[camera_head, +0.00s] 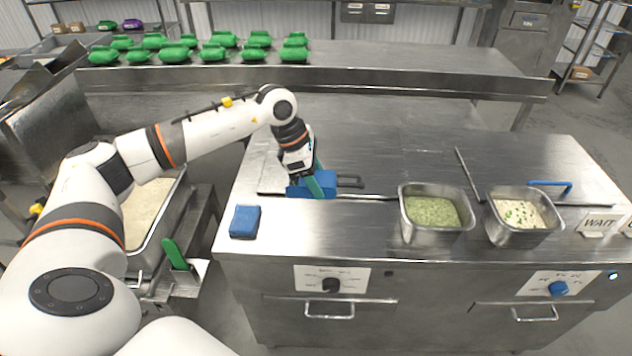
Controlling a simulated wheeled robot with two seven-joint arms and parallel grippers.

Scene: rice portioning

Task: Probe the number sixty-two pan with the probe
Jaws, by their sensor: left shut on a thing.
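My left gripper (318,187) reaches over the left part of the steel counter and points down. It is shut on a blue block (298,191), close to the counter's top; I cannot tell if the block touches it. Two steel pans stand on the counter to the right. One pan (431,236) holds green food; the other pan (523,240) holds white food with green bits. No number is readable on either pan. I cannot make out a probe for certain. My right gripper is not in view.
A second blue block (245,221) lies at the counter's front left. A dark handle (350,181) and a blue handle (550,184) stand on the top. A WAIT sign (600,223) is at the right edge. Green packs (175,53) line the back shelf. A rice tray (178,215) is left.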

